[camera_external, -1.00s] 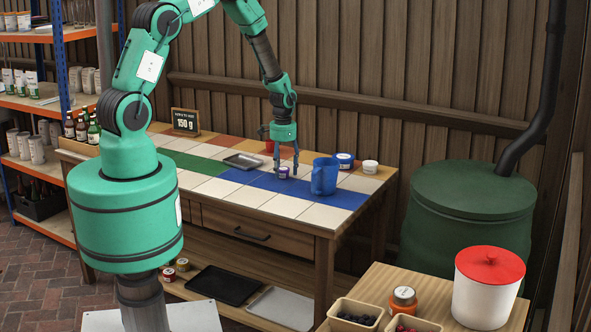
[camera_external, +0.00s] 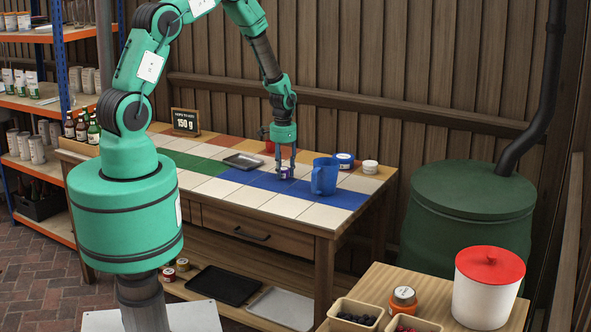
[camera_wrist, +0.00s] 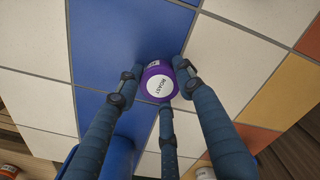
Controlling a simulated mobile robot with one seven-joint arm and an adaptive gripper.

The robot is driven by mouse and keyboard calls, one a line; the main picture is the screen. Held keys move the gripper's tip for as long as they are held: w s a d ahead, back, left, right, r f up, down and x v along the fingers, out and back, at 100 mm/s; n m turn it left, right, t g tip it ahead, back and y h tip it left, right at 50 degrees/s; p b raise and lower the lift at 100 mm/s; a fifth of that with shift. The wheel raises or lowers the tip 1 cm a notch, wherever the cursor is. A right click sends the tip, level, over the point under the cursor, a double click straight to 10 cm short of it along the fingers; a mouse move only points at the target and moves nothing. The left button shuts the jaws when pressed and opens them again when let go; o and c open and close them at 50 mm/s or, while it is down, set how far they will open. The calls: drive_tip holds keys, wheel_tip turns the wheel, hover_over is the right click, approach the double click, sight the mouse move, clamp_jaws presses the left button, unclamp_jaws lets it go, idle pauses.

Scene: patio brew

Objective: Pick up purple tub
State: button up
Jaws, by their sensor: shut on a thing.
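The purple tub (camera_wrist: 160,69) has a white round label reading "ROAST" on top. It stands on the tiled tabletop, on or just at the blue tile strip, in the external view (camera_external: 284,173). My gripper (camera_wrist: 160,85) has its dark fingers closed around the tub's sides, with another finger at its near side in the wrist view. In the external view my gripper (camera_external: 285,165) points straight down over the tub. I cannot see any gap between tub and table.
A blue-and-white tub (camera_external: 344,161) and a white tub (camera_external: 370,167) stand behind right. A red object (camera_external: 269,145) is behind my gripper. White front tiles are clear.

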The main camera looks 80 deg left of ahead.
sight(282, 169)
drive_tip(key=shift+r, duration=0.15)
drive_tip(key=shift+r, duration=0.45)
drive_tip(key=r, duration=0.2)
drive_tip(key=shift+s+d+r+p, duration=0.15)
drive_tip(key=shift+s+r+p, duration=0.15)
drive_tip(key=shift+p, duration=0.05)
drive_tip(key=s+d, duration=0.2)
drive_tip(key=s, duration=0.2)
drive_tip(key=s+d, duration=0.3)
drive_tip(key=s, duration=0.1)
drive_tip(key=s+d+r+p, duration=0.1)
drive_tip(key=s+d, duration=0.2)
drive_tip(key=s, duration=0.2)
drive_tip(key=shift+r, duration=0.1)
